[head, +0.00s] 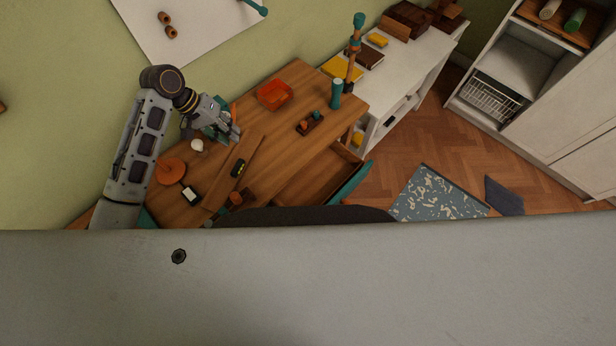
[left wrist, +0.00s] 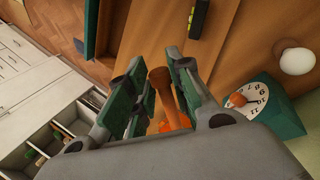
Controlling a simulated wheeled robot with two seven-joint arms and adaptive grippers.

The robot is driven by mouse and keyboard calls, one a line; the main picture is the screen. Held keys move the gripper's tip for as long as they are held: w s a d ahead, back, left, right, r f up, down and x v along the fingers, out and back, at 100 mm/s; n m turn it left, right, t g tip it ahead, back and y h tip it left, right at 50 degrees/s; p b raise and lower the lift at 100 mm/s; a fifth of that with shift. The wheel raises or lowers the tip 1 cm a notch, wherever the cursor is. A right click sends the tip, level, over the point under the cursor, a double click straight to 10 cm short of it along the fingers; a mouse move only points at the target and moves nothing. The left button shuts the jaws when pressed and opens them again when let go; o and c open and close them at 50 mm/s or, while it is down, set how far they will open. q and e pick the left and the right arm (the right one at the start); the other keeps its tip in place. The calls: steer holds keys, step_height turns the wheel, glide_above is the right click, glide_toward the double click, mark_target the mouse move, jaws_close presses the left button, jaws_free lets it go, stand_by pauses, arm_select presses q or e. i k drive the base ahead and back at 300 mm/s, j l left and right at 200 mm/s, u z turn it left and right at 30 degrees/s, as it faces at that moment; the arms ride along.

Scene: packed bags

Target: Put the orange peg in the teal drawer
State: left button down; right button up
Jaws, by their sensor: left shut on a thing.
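My left gripper (head: 234,135) hangs over the far-left part of the wooden desk. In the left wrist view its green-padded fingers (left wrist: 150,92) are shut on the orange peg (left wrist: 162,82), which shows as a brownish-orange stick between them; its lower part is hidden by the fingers. In the head view I cannot make the peg out clearly. The teal drawer (head: 353,183) is at the desk's front right, pulled out, its wooden inside partly in view. The left gripper is well to the left of it, above the desktop. My right gripper is in neither view.
On the desk (head: 275,140) are an orange tray (head: 274,95), a small dark holder (head: 309,123), a black-and-yellow level (head: 240,168), an orange disc (head: 170,171) and a teal cup (head: 336,93). A teal clock (left wrist: 285,120) is close to the gripper. The desk's middle is fairly clear.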

mark_target(298, 195)
steer(key=k+l+u, duration=0.1)
steer(key=l+u, duration=0.2)
steer(key=l, duration=0.15)
steer(key=k+l+u, duration=0.25)
steer(key=l, duration=0.15)
steer(key=l+u, duration=0.3)
steer(key=l, duration=0.15)
steer(key=k+l+u, duration=0.15)
steer(key=l+u, duration=0.45)
steer(key=l, duration=0.2)
steer(key=l+u, duration=0.3)
steer(key=l, duration=0.15)
steer(key=l+u, duration=0.45)
steer(key=l, duration=0.3)
steer(key=l+u, duration=0.45)
steer(key=l, duration=0.3)
